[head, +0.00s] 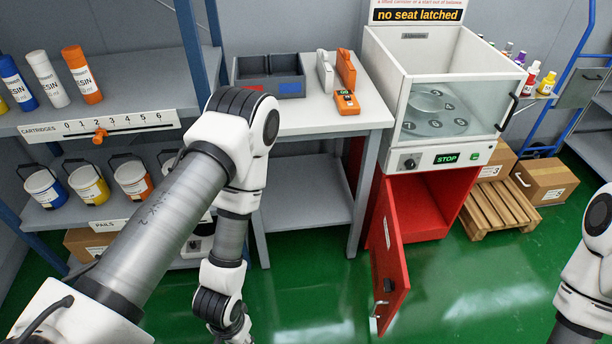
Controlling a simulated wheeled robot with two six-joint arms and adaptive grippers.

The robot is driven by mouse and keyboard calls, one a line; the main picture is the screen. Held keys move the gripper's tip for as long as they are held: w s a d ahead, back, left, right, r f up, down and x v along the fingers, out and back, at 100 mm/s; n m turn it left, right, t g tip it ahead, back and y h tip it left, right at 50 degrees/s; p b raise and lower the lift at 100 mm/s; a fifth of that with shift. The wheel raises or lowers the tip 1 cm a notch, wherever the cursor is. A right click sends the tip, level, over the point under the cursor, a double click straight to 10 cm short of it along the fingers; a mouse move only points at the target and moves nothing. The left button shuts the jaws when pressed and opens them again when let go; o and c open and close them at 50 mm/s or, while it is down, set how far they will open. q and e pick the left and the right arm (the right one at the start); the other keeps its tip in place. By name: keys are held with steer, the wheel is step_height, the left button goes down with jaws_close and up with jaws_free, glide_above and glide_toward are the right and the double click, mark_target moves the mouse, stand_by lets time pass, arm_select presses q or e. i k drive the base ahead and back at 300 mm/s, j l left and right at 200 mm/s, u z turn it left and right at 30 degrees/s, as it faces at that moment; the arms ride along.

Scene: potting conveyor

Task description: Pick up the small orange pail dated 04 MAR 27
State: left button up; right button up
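The small white pail with an orange band (133,180) stands upright on the lower left shelf, its dark handle raised. A yellow-banded pail (88,185) and a blue-banded pail (44,188) stand to its left. Another pail (169,160) is to its right, mostly hidden behind my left arm. The labels on the pails are too small to read a date. My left arm crosses in front of the shelf and bends down to the bottom edge, where its gripper is out of the frame. My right arm shows at the right edge, its gripper also out of view.
Resin cartridges (83,74) stand on the shelf above the pails. A grey table (331,116) holds a divided bin (268,77) and an orange device (347,102). A red cabinet door (389,262) hangs open over the floor. A wooden pallet (497,211) holds boxes.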

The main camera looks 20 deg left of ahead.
mark_target(133, 177)
steer(key=u, duration=1.9)
steer(key=i+j, duration=0.2)
steer(key=i, duration=0.2)
steer(key=i+j+z, duration=0.15)
steer(key=i+z, duration=0.15)
steer(key=z, duration=0.15)
steer(key=i+j+z, duration=0.3)
steer(key=z, duration=0.15)
steer(key=i+j+z, duration=0.2)
steer(key=j+z, duration=0.25)
steer(key=l, duration=0.15)
